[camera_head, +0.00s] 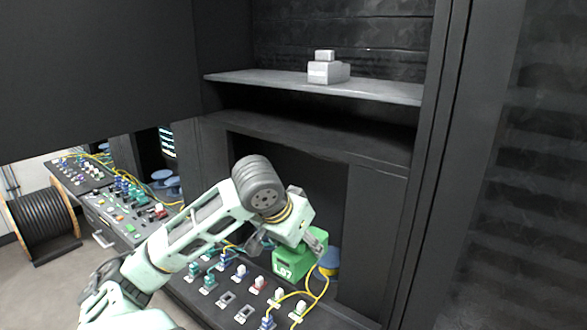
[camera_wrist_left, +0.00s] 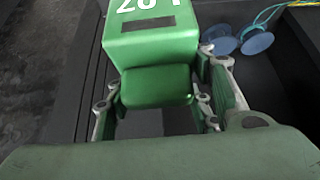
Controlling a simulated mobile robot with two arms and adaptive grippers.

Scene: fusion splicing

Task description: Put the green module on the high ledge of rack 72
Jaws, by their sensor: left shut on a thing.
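The green module (camera_head: 301,258) has white "L07" lettering and is held by my left gripper (camera_head: 290,243) above the lower console, in front of the rack's dark opening. In the left wrist view the green module (camera_wrist_left: 150,45) sits between the fingers of my left gripper (camera_wrist_left: 160,105), which are closed around its narrower end. The high ledge (camera_head: 270,84) is a light grey shelf in the dark cabinet, above and behind the module. A white module (camera_head: 328,70) with a smaller block on top stands on its middle. The rack's number is not readable. My right gripper is not in view.
The lower console (camera_head: 245,290) carries several coloured connectors and yellow cables. A dark door panel (camera_head: 95,75) fills the upper left, and a dark cabinet side (camera_head: 430,180) stands at right. The ledge is bare on both sides of the white module. A cable spool (camera_head: 42,222) stands at far left.

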